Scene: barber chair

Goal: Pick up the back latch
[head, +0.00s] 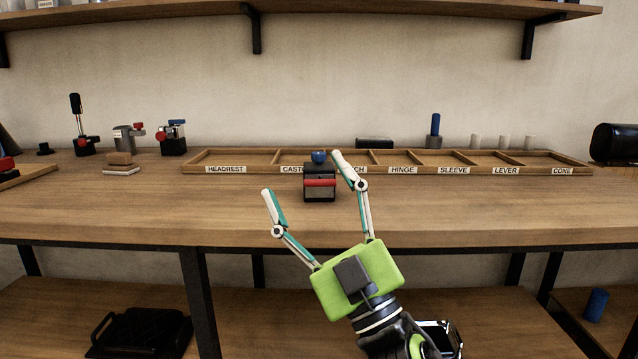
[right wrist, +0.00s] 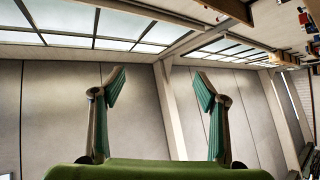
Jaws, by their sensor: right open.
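A small dark grey block with a red bar across its front (head: 320,194) stands on the workbench, in front of the label strip. I take it for the back latch, but no label on it confirms this. A blue knob (head: 319,157) shows at its top; I cannot tell whether it belongs to the block. My right gripper (head: 302,173) is open and empty, its fingers spread on either side of the block in the head view, apparently nearer to me. In the right wrist view the open fingers (right wrist: 160,75) face windows and wall, with no block between them. My left gripper is not in view.
A shallow wooden tray (head: 226,169) with labelled compartments runs along the back of the workbench (head: 450,210). Several mechanical parts, including a red-and-blue clamp (head: 173,138), stand at the back left. A shelf (head: 400,10) hangs above. The front bench top is mostly clear.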

